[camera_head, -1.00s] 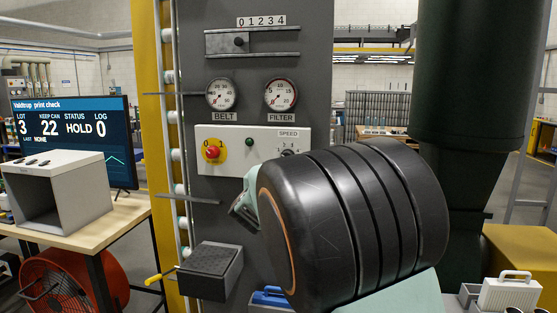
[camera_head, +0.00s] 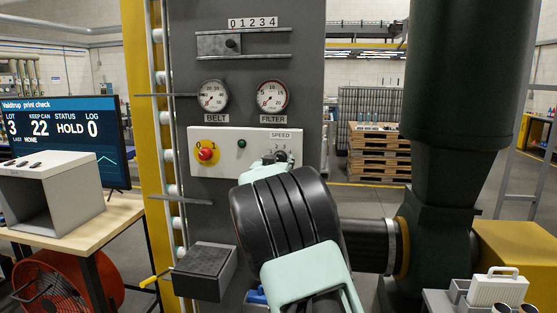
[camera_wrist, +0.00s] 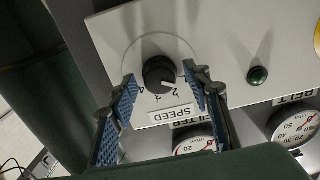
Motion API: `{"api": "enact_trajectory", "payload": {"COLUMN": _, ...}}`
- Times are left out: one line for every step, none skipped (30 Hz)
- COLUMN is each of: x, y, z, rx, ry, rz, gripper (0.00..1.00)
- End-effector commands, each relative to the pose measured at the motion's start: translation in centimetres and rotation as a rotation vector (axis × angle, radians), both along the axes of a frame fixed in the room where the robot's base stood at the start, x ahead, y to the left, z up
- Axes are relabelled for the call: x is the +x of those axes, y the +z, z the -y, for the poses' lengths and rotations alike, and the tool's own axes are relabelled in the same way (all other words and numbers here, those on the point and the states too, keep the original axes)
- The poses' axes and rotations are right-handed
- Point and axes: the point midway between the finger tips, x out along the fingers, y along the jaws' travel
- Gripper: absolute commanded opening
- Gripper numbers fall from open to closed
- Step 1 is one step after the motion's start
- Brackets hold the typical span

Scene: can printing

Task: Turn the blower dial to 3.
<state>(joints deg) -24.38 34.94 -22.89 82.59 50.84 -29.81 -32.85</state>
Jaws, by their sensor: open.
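The black dial (camera_wrist: 158,73) sits on a round pale plate under the SPEED label, with printed numbers round it. In the wrist view it appears upside down, and which number it points to is hard to tell. In the head view the dial (camera_head: 281,156) is at the right end of the white control panel (camera_head: 215,142), partly hidden by my gripper. My gripper (camera_wrist: 160,74) is open, with one blue-padded finger on each side of the dial. I see gaps between pads and knob; contact is not visible. My arm hides most of the gripper in the head view.
A red-and-yellow switch (camera_head: 205,153) and green button (camera_head: 242,144) share the panel. Gauges marked BELT (camera_head: 213,96) and FILTER (camera_head: 272,96) sit above, below a slider (camera_head: 232,43) with a 0–4 scale. A dark box (camera_head: 204,270) juts out lower down.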

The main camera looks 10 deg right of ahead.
Motion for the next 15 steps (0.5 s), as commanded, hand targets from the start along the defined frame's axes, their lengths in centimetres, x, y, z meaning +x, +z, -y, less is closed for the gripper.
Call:
{"api": "enact_trajectory", "payload": {"x": 0.08, "y": -0.02, "z": 0.04, "rx": 0.000, "ry": 0.000, "rz": 0.000, "gripper": 0.45}}
{"api": "enact_trajectory", "payload": {"x": 0.10, "y": -0.03, "z": 0.04, "rx": 0.000, "ry": 0.000, "rz": 0.000, "gripper": 0.45}}
{"api": "enact_trajectory", "payload": {"x": 0.11, "y": -0.04, "z": 0.05, "rx": 0.000, "ry": 0.000, "rz": 0.000, "gripper": 0.45}}
{"api": "enact_trajectory", "payload": {"x": 0.11, "y": -0.04, "z": 0.05, "rx": 0.000, "ry": 0.000, "rz": 0.000, "gripper": 0.45}}
{"api": "enact_trajectory", "payload": {"x": 0.10, "y": -0.04, "z": 0.04, "rx": 0.000, "ry": 0.000, "rz": 0.000, "gripper": 0.45}}
{"api": "enact_trajectory", "payload": {"x": 0.10, "y": -0.04, "z": 0.04, "rx": 0.000, "ry": 0.000, "rz": 0.000, "gripper": 0.45}}
{"api": "enact_trajectory", "payload": {"x": 0.10, "y": -0.04, "z": 0.04, "rx": 0.000, "ry": 0.000, "rz": 0.000, "gripper": 0.45}}
{"api": "enact_trajectory", "payload": {"x": 0.09, "y": -0.04, "z": 0.04, "rx": 0.000, "ry": 0.000, "rz": 0.000, "gripper": 0.45}}
{"api": "enact_trajectory", "payload": {"x": 0.09, "y": -0.04, "z": 0.04, "rx": 0.000, "ry": 0.000, "rz": 0.000, "gripper": 0.40}}
{"api": "enact_trajectory", "payload": {"x": 0.10, "y": -0.04, "z": 0.03, "rx": 0.000, "ry": 0.000, "rz": 0.000, "gripper": 0.37}}
{"api": "enact_trajectory", "payload": {"x": 0.08, "y": -0.04, "z": 0.04, "rx": 0.000, "ry": 0.000, "rz": 0.000, "gripper": 0.34}}
{"api": "enact_trajectory", "payload": {"x": 0.09, "y": -0.03, "z": 0.03, "rx": 0.000, "ry": 0.000, "rz": 0.000, "gripper": 0.29}}
{"api": "enact_trajectory", "payload": {"x": 0.08, "y": -0.03, "z": 0.04, "rx": 0.000, "ry": 0.000, "rz": 0.000, "gripper": 0.26}}
{"api": "enact_trajectory", "payload": {"x": 0.09, "y": -0.03, "z": 0.03, "rx": 0.000, "ry": 0.000, "rz": 0.000, "gripper": 0.23}}
{"api": "enact_trajectory", "payload": {"x": 0.08, "y": -0.04, "z": 0.04, "rx": 0.000, "ry": 0.000, "rz": 0.000, "gripper": 0.18}}
